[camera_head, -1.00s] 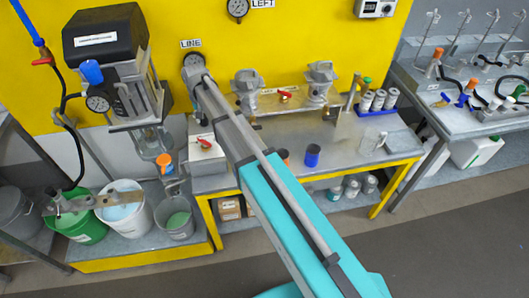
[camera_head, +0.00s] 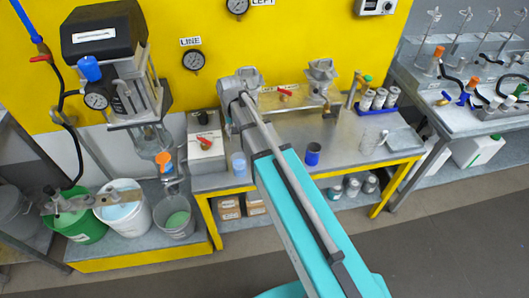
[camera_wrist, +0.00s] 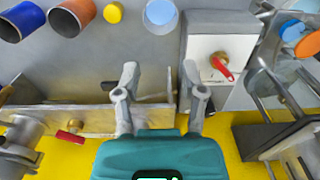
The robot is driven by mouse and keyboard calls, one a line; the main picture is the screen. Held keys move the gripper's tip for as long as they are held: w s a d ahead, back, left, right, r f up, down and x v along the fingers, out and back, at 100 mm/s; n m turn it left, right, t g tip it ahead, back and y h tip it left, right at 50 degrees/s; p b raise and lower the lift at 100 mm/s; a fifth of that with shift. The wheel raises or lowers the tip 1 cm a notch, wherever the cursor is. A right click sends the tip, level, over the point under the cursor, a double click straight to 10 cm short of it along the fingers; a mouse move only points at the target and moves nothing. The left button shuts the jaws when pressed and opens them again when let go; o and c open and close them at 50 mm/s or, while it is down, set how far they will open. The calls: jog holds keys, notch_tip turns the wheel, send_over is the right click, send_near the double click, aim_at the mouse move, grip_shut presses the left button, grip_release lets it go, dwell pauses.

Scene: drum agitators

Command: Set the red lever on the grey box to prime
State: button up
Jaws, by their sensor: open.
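The grey box (camera_head: 206,150) stands on the steel bench, left of my arm. Its red lever (camera_head: 205,143) slants down to the right from a brass-coloured hub, with a dark round part above it. In the wrist view the box (camera_wrist: 205,48) is right of my gripper (camera_wrist: 160,78), and its red lever (camera_wrist: 222,68) points down and right. My gripper is open and empty, its two fingers apart over the bench and clear of the box. In the head view my own arm hides the fingers. No position label for the lever is readable.
A pale blue cup (camera_head: 238,165) stands right of the box, and a dark blue cup (camera_head: 312,154) farther right. Another red lever (camera_head: 285,93) is on the metal plate at the back. A pump with hoses (camera_head: 115,65) stands left of the box.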

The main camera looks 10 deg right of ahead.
jog(key=s+d+f+b, duration=0.1)
jog(key=s+d, duration=0.7)
jog(key=s, duration=0.3)
jog(key=shift+f, duration=0.15)
jog(key=s+d, duration=0.1)
jog(key=s, duration=0.1)
jog(key=s+d, duration=0.1)
jog(key=s, duration=0.1)
jog(key=shift+d+f+b, duration=0.15)
jog(key=shift+f+b, duration=0.05)
jog(key=shift+b, duration=0.1)
jog(key=shift+s, duration=0.15)
dwell(1.6)
